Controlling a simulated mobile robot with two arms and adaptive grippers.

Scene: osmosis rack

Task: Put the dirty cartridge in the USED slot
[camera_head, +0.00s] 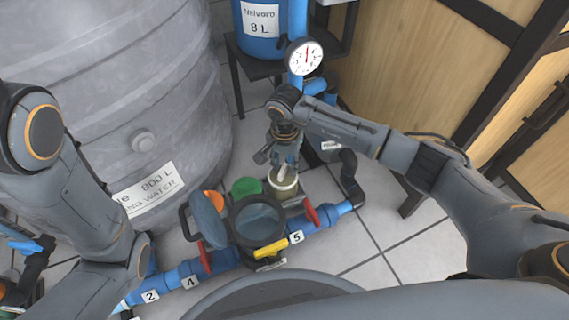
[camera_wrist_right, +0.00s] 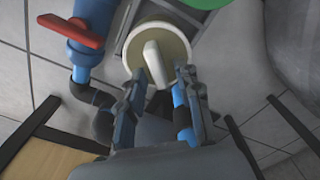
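A cream round cartridge (camera_head: 284,181) with a raised grip bar stands upright in the rightmost place of a small rack; it also shows in the right wrist view (camera_wrist_right: 152,48). My right gripper (camera_head: 284,164) is just above it, pointing down. In the right wrist view its fingers (camera_wrist_right: 164,76) are apart, with the lower end of the grip bar between their tips; I cannot tell whether they touch it. No USED marking is readable. My left arm comes in at the left, but its gripper is not in view.
A green-topped item (camera_head: 247,187) and an orange-topped item (camera_head: 213,199) stand left of the cartridge. In front is an open housing (camera_head: 258,222) with its lid (camera_head: 207,218) swung left. A blue pipe (camera_head: 326,214) with red valve handles (camera_head: 312,211) crosses in front. A large grey tank (camera_head: 120,90) stands left.

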